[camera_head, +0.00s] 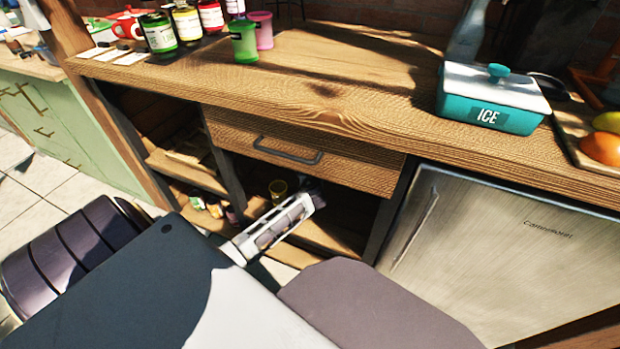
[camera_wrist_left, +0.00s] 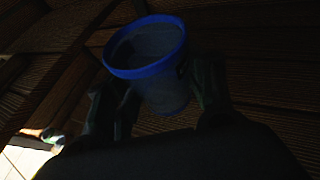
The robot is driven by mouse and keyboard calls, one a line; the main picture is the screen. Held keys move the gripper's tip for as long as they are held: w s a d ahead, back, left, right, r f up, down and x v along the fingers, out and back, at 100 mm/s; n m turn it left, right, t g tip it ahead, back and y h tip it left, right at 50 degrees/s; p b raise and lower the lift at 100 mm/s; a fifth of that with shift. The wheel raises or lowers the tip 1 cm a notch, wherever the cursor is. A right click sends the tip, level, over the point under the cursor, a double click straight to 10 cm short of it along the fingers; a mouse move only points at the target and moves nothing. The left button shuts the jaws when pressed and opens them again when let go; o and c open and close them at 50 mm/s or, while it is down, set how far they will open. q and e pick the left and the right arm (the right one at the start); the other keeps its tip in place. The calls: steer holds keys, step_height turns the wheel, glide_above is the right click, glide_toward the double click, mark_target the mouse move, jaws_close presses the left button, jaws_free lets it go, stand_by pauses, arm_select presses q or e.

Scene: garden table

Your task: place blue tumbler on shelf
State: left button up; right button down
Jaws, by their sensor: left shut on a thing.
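The blue tumbler (camera_wrist_left: 152,70) shows in the left wrist view, with a bright blue rim and a dim, shaded body. My left gripper (camera_wrist_left: 152,98) is shut on it, one finger on each side. Dark wooden boards lie behind it. In the head view my left arm reaches into the open shelf (camera_head: 325,235) under the drawer. My left gripper's fingers and the tumbler are hard to make out there in the shade. I cannot tell whether the tumbler touches the boards. My right gripper is not in view.
A drawer (camera_head: 300,155) with a metal handle is above the opening. A steel fridge (camera_head: 510,255) is to the right. Bottles, green and pink tumblers and a teal ice box (camera_head: 490,98) stand on the countertop.

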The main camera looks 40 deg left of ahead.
arm_select(q)
steer(key=shift+f+b, duration=1.35)
steer(key=shift+f, duration=1.1)
steer(key=shift+f, duration=0.1)
steer(key=o, duration=1.1)
steer(key=shift+c, duration=0.2)
